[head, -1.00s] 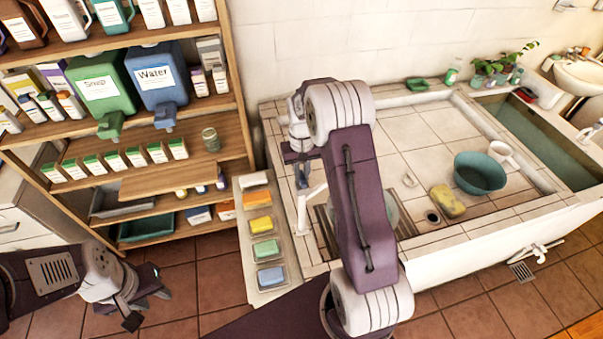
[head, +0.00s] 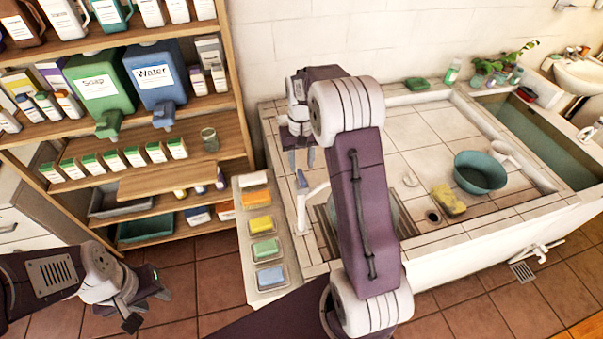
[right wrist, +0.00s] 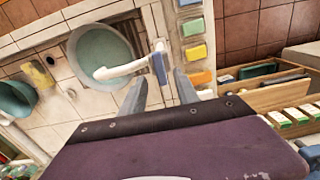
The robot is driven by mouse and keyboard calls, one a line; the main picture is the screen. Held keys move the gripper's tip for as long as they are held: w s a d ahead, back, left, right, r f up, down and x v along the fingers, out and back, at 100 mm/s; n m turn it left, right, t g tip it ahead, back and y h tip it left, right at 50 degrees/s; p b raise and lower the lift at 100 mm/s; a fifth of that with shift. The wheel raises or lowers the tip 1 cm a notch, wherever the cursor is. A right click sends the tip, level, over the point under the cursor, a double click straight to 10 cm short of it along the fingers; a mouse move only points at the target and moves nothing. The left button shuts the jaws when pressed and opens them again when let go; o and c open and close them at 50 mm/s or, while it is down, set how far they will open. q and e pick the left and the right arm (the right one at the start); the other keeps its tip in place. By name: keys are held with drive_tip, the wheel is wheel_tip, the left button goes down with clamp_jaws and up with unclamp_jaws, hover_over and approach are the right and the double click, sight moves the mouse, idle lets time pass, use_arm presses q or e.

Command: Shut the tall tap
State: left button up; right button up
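The tall tap (head: 302,205) is white with a blue lever (head: 302,180) on top and stands at the left end of the tiled washbasin. In the right wrist view its white spout (right wrist: 125,69) reaches over a round greenish bowl (right wrist: 82,62), and its blue lever (right wrist: 160,68) lies ahead of the gap between my fingers. I cannot tell whether water runs. My right gripper (head: 302,158) is open and empty just above the lever; its fingers also show in the right wrist view (right wrist: 163,90). My left gripper (head: 148,308) is open and empty, low at the left.
A ledge (head: 252,205) with several coloured soaps lies left of the tap. A wooden shelf (head: 185,178) with bottles and boxes stands further left. A teal bowl (head: 480,176), a yellow sponge (head: 448,200) and a white mug (head: 503,154) are on the basin. My right arm hides part of it.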

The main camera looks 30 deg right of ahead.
sight(302, 176)
wheel_tip(302, 176, up, 4)
drive_tip(key=shift+s+r, duration=0.1)
idle(0.4)
drive_tip(key=s+a+f+n+b, duration=0.1)
drive_tip(key=s+a+f+b, duration=0.2)
drive_tip(key=s+f, duration=0.3)
drive_tip(key=s+a+f+b, duration=0.4)
drive_tip(key=s+f+b, duration=0.2)
drive_tip(key=f, duration=0.2)
drive_tip(key=s+a+f+n+t+b, duration=0.1)
drive_tip(key=s+a+f+b, duration=0.2)
drive_tip(key=s+f+b, duration=0.2)
drive_tip(key=shift+s+a+f+n, duration=0.3)
drive_tip(key=shift+s+a+f, duration=0.1)
drive_tip(key=shift+f, duration=0.55)
